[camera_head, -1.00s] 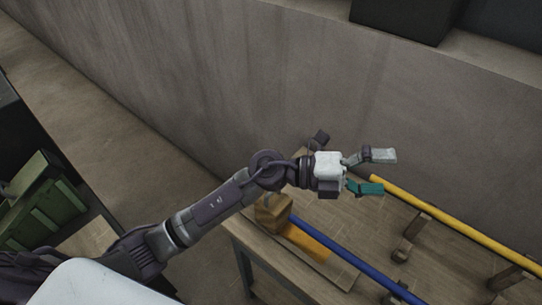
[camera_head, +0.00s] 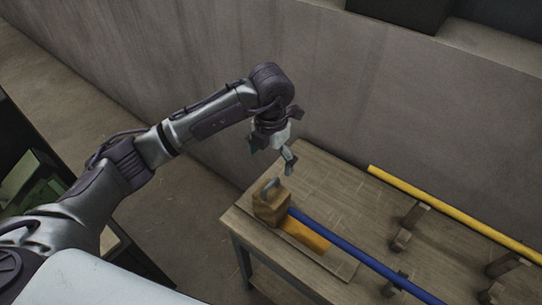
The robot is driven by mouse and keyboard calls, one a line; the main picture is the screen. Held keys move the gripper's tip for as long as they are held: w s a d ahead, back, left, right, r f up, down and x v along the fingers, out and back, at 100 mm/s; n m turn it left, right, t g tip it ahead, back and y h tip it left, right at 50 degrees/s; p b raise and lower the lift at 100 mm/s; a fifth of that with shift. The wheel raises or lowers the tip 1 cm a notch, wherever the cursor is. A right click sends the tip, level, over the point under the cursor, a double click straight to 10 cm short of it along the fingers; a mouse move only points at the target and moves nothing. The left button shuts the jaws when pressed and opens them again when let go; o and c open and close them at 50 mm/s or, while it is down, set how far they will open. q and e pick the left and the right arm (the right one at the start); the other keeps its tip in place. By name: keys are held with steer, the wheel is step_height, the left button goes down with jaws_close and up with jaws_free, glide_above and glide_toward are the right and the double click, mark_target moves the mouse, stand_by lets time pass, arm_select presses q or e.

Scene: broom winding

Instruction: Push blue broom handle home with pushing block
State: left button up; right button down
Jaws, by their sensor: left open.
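A brown wooden block (camera_head: 268,209) with a grey loop handle (camera_head: 269,187) on top stands near the table's left end; I take it for the pushing block. The blue broom handle (camera_head: 350,251) runs from the block's right side toward the lower right. Its near end appears to meet the block, but I cannot tell if they touch. My left gripper (camera_head: 273,158) hangs above and slightly behind the block, pointing down, open and empty, clear of the grey handle. My right gripper is not in view.
The wooden table (camera_head: 335,185) bears an orange-yellow piece (camera_head: 304,236) under the blue handle. A yellow pole (camera_head: 450,208) lies along the back on wooden supports (camera_head: 411,223). A grey wall (camera_head: 330,90) rises behind. The tabletop behind the block is clear.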

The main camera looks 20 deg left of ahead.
mark_target(271, 183)
arm_select(q)
step_height(271, 183, down, 10)
steer(key=b, duration=0.7)
steer(key=shift+f, duration=0.25)
steer(key=shift+c, duration=0.3)
jaws_close()
stand_by(0.5)
